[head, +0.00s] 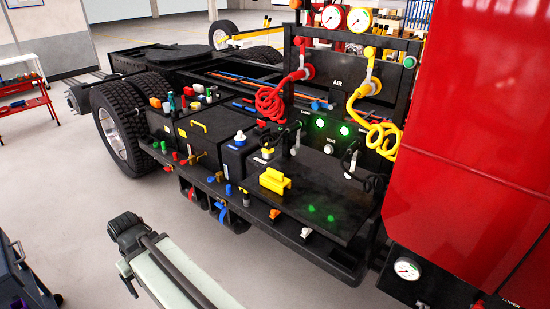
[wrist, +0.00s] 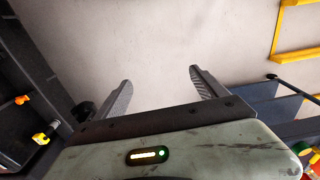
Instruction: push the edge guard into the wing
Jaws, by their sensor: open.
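My gripper (wrist: 160,75) shows in the wrist view with its two ribbed dark fingers wide apart and nothing between them. Bare pale floor lies beyond the fingertips. In the head view my arm reaches in at the bottom, in front of the truck chassis and apart from it; the fingers cannot be made out there. A yellow block with raised ends (head: 275,180) sits on the black deck plate (head: 320,205) of the chassis. I cannot tell whether it is the edge guard. I cannot clearly pick out the wing near the rear wheels (head: 122,125).
The red cab (head: 470,130) stands at the right. Red (head: 270,103) and yellow (head: 375,130) coiled hoses hang behind the deck. Small coloured fittings line the chassis side. A red trolley (head: 28,108) stands at the far left. The floor left of the chassis (head: 80,215) is clear.

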